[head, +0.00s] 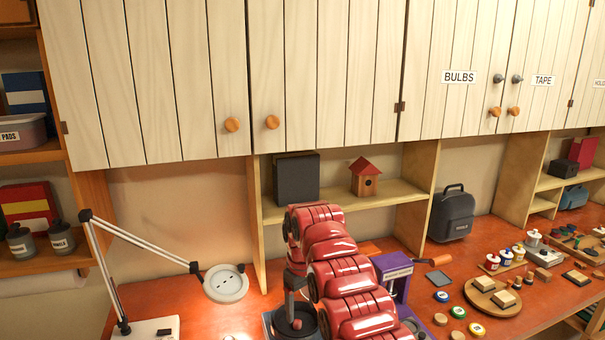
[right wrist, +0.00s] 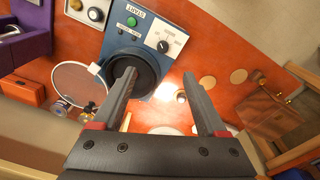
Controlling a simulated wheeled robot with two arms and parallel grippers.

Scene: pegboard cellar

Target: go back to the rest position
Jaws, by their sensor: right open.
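My right arm, red and segmented, reaches up over the middle of the orange workbench (head: 225,321) in the head view. Its gripper (head: 290,301) hangs down at the far end, beside a blue machine with a dark round cup. In the right wrist view the two dark fingers (right wrist: 160,77) are spread apart with nothing between them. The left finger overlaps the dark round opening of the blue machine (right wrist: 143,48), which has a green button and a knob. I cannot tell whether they touch. My left gripper is not in view.
A lamp (head: 225,284) stands left of my right arm. A purple stand (head: 397,270) is close on its right. A shelf with a birdhouse (head: 365,182) is behind, under white cupboards (head: 325,70). Round wooden boards and small pots (head: 458,312) lie to the right.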

